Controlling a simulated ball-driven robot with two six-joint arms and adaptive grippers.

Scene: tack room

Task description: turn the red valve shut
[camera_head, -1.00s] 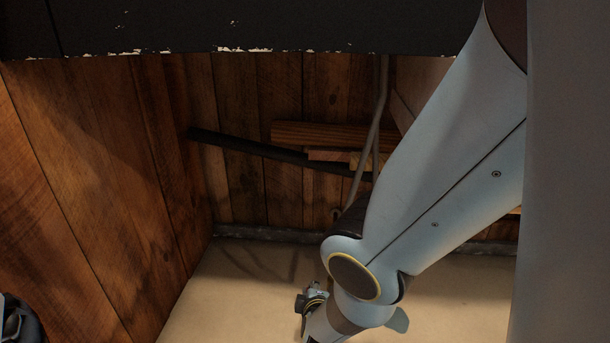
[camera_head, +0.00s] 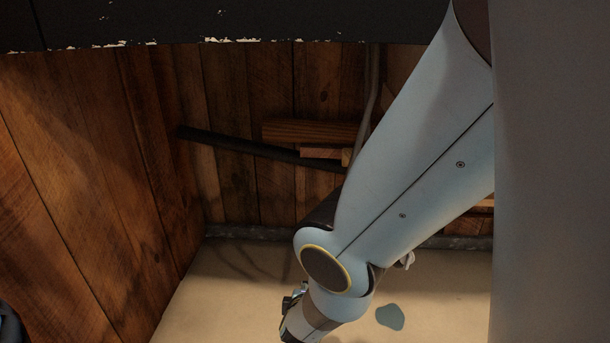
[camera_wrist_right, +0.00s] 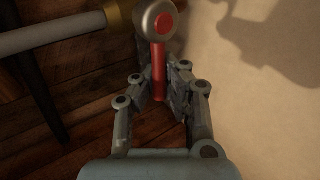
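The red valve lever (camera_wrist_right: 159,75) shows in the right wrist view, running down from a round metal hub (camera_wrist_right: 158,20) with a red centre. My right gripper (camera_wrist_right: 160,85) has one finger on each side of the lever. The right finger looks very close to it; I cannot tell whether both pads press on it. In the head view my right arm reaches down from the upper right, and its hand is mostly hidden at the bottom edge. The valve cannot be made out there. My left gripper is not clearly in view.
A pale pipe (camera_wrist_right: 50,35) with a brass fitting runs to the hub from the left. Wooden plank walls (camera_head: 90,190) stand left and behind. A dark bar (camera_head: 250,147) and boards (camera_head: 310,131) are at the back. The beige floor (camera_head: 230,285) has open room.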

